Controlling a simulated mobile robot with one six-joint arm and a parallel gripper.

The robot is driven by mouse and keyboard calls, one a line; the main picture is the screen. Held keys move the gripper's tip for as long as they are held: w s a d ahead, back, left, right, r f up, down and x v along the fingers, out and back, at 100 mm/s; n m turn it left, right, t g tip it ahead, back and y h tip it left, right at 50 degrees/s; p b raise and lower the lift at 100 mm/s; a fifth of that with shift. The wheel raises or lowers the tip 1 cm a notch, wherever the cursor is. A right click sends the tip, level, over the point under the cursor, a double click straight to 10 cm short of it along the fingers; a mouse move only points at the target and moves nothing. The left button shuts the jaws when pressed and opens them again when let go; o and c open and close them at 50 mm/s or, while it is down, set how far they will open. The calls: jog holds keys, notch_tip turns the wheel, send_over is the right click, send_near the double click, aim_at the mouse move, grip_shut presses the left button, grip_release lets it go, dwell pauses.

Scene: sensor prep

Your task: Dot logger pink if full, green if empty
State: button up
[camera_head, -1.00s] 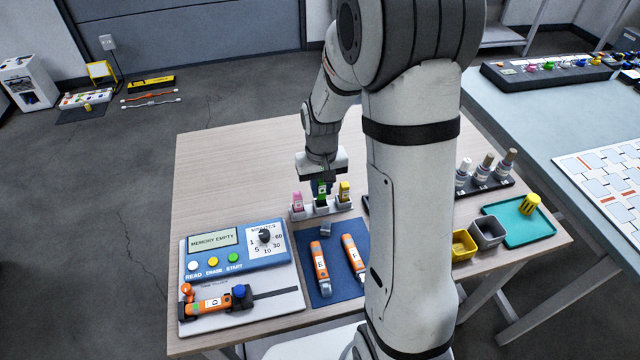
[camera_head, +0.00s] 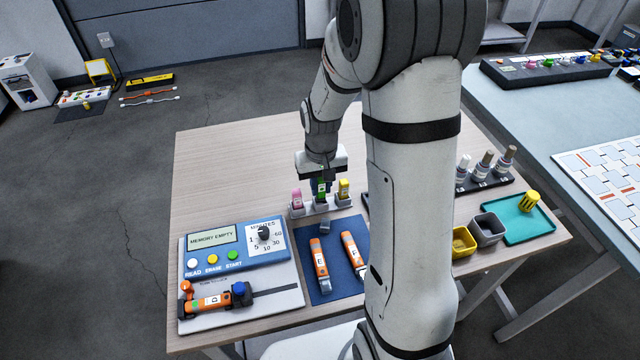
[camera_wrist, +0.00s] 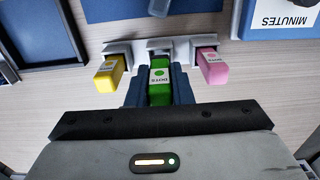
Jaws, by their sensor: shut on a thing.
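My gripper (camera_wrist: 160,88) is shut on the green dot marker (camera_wrist: 160,74), which stands at the middle socket of the small white holder (camera_head: 325,208). The pink marker (camera_head: 297,199) and the yellow marker (camera_head: 344,188) stand on either side of it. Logger D (camera_head: 211,303), orange, lies in the cradle of the reader (camera_head: 240,250), whose screen (camera_head: 212,238) reads MEMORY EMPTY. Loggers E (camera_head: 319,262) and F (camera_head: 352,252) lie on the blue mat (camera_head: 335,282). My arm hides part of the table right of F.
A yellow bin (camera_head: 463,243), a grey bin (camera_head: 488,231) and a teal tray (camera_head: 522,228) with a yellow object stand at the right. Several bottles stand in a dark rack (camera_head: 486,180). The table's far left is clear.

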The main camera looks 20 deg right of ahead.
jog(key=shift+f+b, duration=1.15)
jog(key=shift+f, duration=0.35)
dwell(0.8)
jog(key=o, duration=1.1)
jog(key=shift+r+p, duration=0.6)
jog(key=shift+r, duration=0.2)
jog(key=shift+r+p, duration=2.05)
jog(key=shift+r, duration=0.8)
